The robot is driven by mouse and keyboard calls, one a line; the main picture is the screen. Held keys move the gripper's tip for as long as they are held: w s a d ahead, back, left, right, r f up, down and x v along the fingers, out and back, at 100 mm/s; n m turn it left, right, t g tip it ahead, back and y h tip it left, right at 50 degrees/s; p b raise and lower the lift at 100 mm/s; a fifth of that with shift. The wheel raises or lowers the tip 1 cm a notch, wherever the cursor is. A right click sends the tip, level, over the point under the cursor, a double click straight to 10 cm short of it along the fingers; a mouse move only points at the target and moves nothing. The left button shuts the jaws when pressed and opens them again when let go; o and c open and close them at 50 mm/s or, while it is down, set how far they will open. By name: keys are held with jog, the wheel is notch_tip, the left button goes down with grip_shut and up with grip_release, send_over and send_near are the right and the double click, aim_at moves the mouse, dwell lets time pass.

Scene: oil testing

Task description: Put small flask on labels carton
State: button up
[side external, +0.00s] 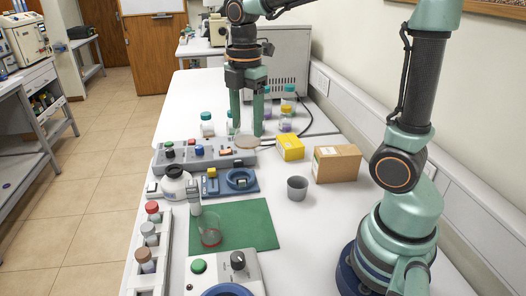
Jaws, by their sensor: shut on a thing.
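My gripper (247,118) points down over the far part of the bench, behind the grey block. Its two green fingers are shut on what seems to be the small flask, a clear vessel with a flat tan bottom (247,142). Its glass is hard to make out between the fingers. A brown carton (337,164) with a pale label stands on the right of the bench, nearer than the gripper. A smaller yellow carton (290,148) lies to its left. I cannot tell from the print which is the labels carton.
A grey cup (297,188) stands in front of the brown carton. Several capped bottles (207,124) stand around the gripper. A grey block with coloured knobs (198,150) is left. A clear vessel with red at its base (210,236) stands on the green mat (255,222).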

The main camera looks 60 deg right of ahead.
jog(key=s+d+r+m, duration=0.25)
jog(key=d+m, duration=0.25)
jog(key=d, duration=0.3)
jog(key=s+d+r+m, duration=0.1)
jog(key=d+r+m, duration=0.25)
jog(key=d, duration=0.35)
notch_tip(320, 180, up, 3)
jog(key=m, duration=0.9)
send_over(338, 150)
notch_tip(338, 150, down, 20)
jog(key=shift+r, duration=0.2)
jog(key=shift+f, duration=0.1)
jog(key=o, duration=1.4)
jog(key=shift+o, duration=0.2)
